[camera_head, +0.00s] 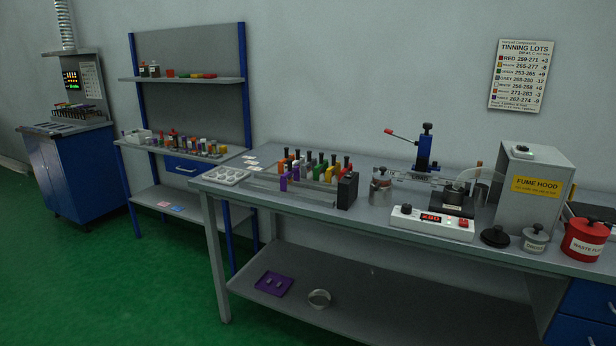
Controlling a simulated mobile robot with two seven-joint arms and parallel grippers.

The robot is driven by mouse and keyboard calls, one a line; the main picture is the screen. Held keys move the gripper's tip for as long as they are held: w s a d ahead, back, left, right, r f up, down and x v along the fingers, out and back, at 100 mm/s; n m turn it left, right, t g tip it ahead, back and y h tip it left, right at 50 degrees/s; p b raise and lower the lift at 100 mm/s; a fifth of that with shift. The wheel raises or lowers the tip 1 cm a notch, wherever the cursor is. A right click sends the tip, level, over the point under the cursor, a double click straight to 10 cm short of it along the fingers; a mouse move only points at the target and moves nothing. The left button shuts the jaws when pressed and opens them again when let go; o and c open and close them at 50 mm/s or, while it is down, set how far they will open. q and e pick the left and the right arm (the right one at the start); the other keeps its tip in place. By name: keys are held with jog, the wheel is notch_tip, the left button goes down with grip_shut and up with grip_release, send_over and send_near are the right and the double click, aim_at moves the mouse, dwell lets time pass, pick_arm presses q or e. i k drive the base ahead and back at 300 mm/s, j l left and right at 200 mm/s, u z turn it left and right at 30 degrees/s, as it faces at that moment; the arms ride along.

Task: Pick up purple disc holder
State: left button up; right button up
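A flat purple tray (273,284) lies on the lower shelf of the grey workbench, near its left end, with small pale pieces on it. Purple-bodied holders with dark tops (284,183) stand at the left of a rack among orange, green, yellow, white and red ones on the bench top. I cannot tell which purple thing is the disc holder. Neither of my grippers is in view.
A metal ring (319,298) lies right of the purple tray. A white tray (227,176) sits at the bench's left end. Green floor (120,280) is open at left.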

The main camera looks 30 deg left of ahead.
aim_at(295, 171)
jog(key=i+j, duration=0.15)
jog(key=j, duration=0.25)
jog(key=i+j+z, duration=0.1)
jog(key=j, duration=0.35)
jog(key=i+j, duration=0.15)
jog(key=j, duration=0.25)
jog(key=i+j, duration=0.1)
jog(key=j, duration=0.35)
jog(key=i+j+z, duration=0.1)
jog(key=j, duration=0.3)
jog(key=i+j, duration=0.15)
jog(key=j, duration=0.3)
